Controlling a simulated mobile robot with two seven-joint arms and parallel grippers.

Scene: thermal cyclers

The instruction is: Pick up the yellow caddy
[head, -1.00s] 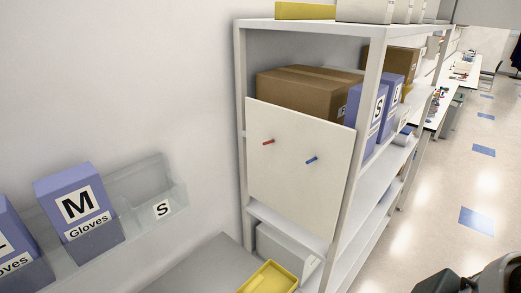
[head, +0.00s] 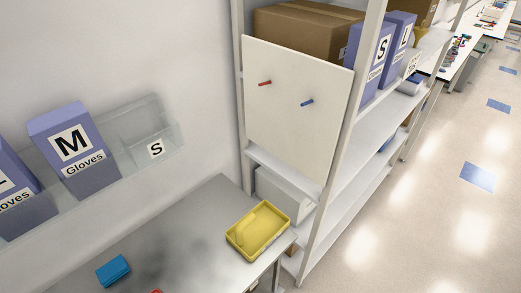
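The yellow caddy (head: 270,241) is an open, shallow rectangular tray with a raised piece inside it. It sits on the right end of the grey metal table, close to the shelf unit, in the head view. Neither of my grippers shows in the head view.
The metal table (head: 190,225) also holds a blue object (head: 113,270) and part of a red object (head: 156,291). A wall rack holds a glove box (head: 73,150). The white shelf unit (head: 340,195) stands right of the table. Open floor (head: 400,240) lies to the right.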

